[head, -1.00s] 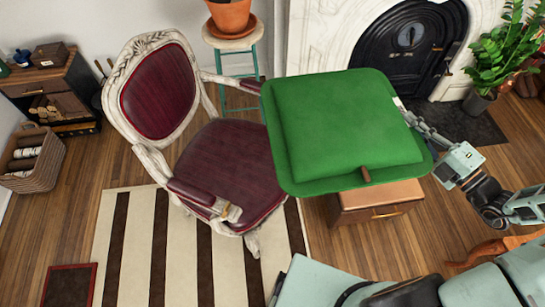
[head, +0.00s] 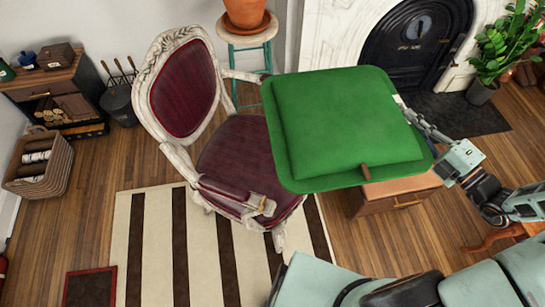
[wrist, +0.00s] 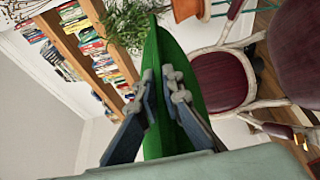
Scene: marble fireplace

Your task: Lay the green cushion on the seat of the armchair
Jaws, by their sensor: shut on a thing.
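The green cushion (head: 345,122) is square with a flat rim and hangs in the air in the head view, to the right of the armchair. My gripper (head: 402,103) is shut on its right edge. The cushion (wrist: 156,85) also shows edge-on between my gripper's fingers (wrist: 165,90) in the wrist view. The armchair has a carved cream frame and dark red upholstery. Its seat (head: 232,152) is bare, and the cushion hides part of its right side. The armchair's seat (wrist: 221,80) also shows to the right of the cushion in the wrist view.
A wooden cabinet (head: 395,193) stands below the cushion. A stool with a terracotta pot (head: 246,14) stands behind the armchair. The fireplace (head: 415,45) and a plant (head: 500,50) are at the back right. A striped rug (head: 200,245) lies in front.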

